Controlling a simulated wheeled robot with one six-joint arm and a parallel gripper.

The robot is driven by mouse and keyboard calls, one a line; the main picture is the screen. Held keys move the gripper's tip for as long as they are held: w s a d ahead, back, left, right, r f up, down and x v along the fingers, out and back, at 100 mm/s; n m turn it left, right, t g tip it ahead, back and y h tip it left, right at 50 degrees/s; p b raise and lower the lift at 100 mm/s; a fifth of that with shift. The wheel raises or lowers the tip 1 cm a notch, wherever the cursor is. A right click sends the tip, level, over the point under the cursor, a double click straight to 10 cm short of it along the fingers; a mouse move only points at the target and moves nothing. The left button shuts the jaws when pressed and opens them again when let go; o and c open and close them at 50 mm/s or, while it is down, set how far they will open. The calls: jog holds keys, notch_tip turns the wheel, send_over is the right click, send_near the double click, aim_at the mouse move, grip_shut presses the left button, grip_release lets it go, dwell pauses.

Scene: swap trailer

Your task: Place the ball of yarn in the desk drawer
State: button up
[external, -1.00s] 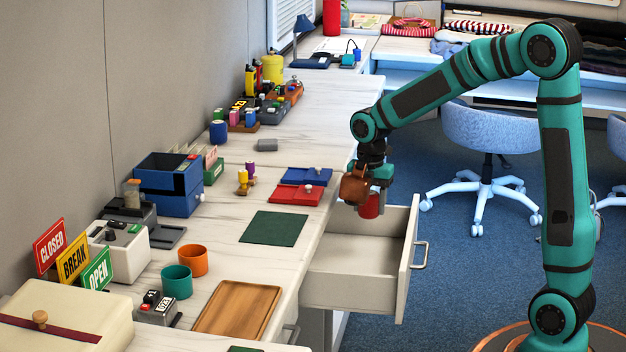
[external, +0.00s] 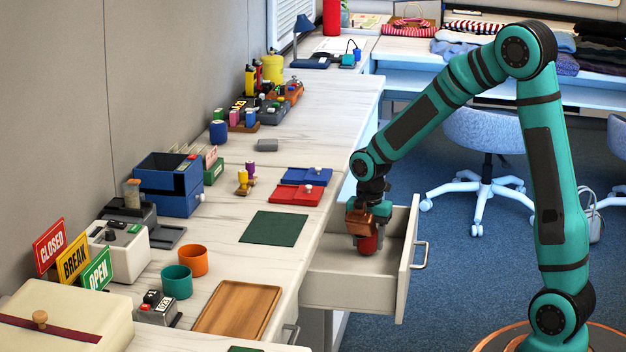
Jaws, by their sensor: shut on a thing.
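The ball of yarn (external: 367,245) is red and sits between the fingers of my gripper (external: 366,238). My gripper points down and is shut on it. The desk drawer (external: 345,288) is pulled open from the right side of the desk. The yarn is low inside the drawer's outline, toward its back half. I cannot tell whether the yarn touches the drawer floor. My gripper hides the yarn's upper part.
The drawer front with its handle (external: 420,255) stands at the right. The desk top holds a green mat (external: 274,228), a wooden tray (external: 238,311), red (external: 296,194) and blue flat cases and two cups (external: 193,260). A blue chair (external: 488,130) stands behind.

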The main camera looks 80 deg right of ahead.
aim_at(368, 228)
jog(key=shift+f, duration=0.25)
jog(key=shift+f, duration=0.15)
jog(key=o, duration=1)
jog(key=shift+c, duration=0.2)
notch_tip(368, 228, up, 12)
jog(key=shift+r, duration=0.2)
